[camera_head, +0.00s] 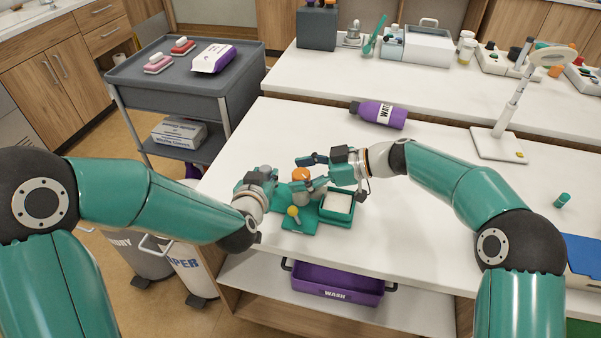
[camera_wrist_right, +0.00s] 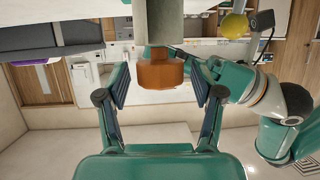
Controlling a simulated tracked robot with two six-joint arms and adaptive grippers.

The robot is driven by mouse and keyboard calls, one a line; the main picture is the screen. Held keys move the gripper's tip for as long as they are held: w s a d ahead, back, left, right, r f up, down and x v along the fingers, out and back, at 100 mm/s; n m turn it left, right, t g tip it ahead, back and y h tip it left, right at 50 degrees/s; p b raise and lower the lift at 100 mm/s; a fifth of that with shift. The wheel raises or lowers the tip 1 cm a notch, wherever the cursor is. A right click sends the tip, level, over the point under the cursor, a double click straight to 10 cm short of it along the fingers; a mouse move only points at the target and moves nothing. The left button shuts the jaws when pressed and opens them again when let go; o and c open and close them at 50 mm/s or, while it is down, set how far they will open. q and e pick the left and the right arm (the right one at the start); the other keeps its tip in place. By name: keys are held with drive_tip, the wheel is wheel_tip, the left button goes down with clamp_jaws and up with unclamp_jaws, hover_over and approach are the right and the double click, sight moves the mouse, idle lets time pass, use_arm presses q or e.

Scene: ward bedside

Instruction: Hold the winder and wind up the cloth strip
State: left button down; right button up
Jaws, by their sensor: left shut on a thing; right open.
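The winder has a green base (camera_head: 299,226), a grey upright body, an orange top (camera_head: 301,174) and a yellow ball knob (camera_head: 293,211). It stands near the front edge of the white table. My left gripper (camera_head: 284,189) is shut on the winder from the left, its fingertips partly hidden. My right gripper (camera_head: 315,172) is open. In the right wrist view its fingers (camera_wrist_right: 160,84) stand on both sides of the orange top (camera_wrist_right: 162,73), with gaps. The yellow knob (camera_wrist_right: 234,25) shows there too. I cannot clearly make out the cloth strip.
A green tray with a white pad (camera_head: 338,203) sits right beside the winder. A purple bottle (camera_head: 378,114) lies behind. A white lamp stand (camera_head: 498,143) and a small green cap (camera_head: 562,200) are to the right. A purple wash bin (camera_head: 337,284) is below.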

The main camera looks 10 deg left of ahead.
drive_tip(key=shift+a, duration=0.1)
drive_tip(key=c, duration=1.2)
drive_tip(key=shift+o, duration=0.2)
drive_tip(key=shift+m+t, duration=0.4)
drive_tip(key=shift+t, duration=0.1)
drive_tip(key=m+t, duration=0.3)
drive_tip(key=t, duration=0.1)
drive_tip(key=shift+a+r, duration=0.1)
drive_tip(key=shift+r+m+t+h, duration=0.1)
drive_tip(key=shift+m+t+h, duration=1.2)
drive_tip(key=shift+m+t, duration=1)
drive_tip(key=shift+m, duration=0.1)
